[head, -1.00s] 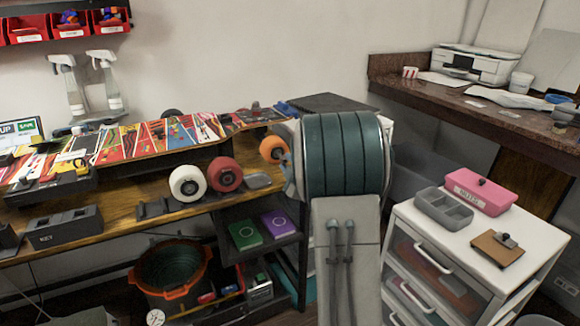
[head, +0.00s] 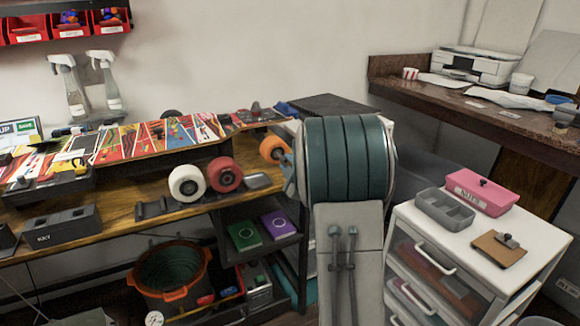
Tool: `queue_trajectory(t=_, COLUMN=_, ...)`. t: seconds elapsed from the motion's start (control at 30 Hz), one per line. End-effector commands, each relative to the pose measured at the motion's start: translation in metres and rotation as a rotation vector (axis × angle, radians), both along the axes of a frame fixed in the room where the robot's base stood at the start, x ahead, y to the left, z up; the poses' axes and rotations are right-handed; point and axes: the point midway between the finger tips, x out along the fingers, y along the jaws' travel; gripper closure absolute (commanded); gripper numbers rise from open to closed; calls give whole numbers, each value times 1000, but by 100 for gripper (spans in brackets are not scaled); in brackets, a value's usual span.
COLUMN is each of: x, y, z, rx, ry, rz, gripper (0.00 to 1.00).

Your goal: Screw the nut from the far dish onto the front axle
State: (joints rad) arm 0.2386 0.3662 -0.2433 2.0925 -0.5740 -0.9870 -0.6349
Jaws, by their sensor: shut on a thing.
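A skateboard deck (head: 150,139) with a colourful comic-style graphic lies along the workbench. A white wheel (head: 187,187) and a red wheel (head: 224,175) stand at the bench's front edge, and an orange wheel (head: 273,149) shows at the deck's right end, partly behind my arm. A small grey dish (head: 258,181) sits right of the red wheel; I cannot tell what is in it. I cannot make out the nut or the front axle's thread. My gripper is not in view; my large teal-banded arm link covers the middle.
An orange-rimmed bucket (head: 172,293) stands under the bench (head: 120,222). A brown counter (head: 470,115) is behind at right.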

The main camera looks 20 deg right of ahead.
Motion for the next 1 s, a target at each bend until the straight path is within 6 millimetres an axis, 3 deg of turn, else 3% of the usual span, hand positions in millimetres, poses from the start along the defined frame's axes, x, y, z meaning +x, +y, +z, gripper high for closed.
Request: queue_trajectory(t=1.0, x=13, y=1, z=0, rx=0, ry=0, rz=0, gripper=100)
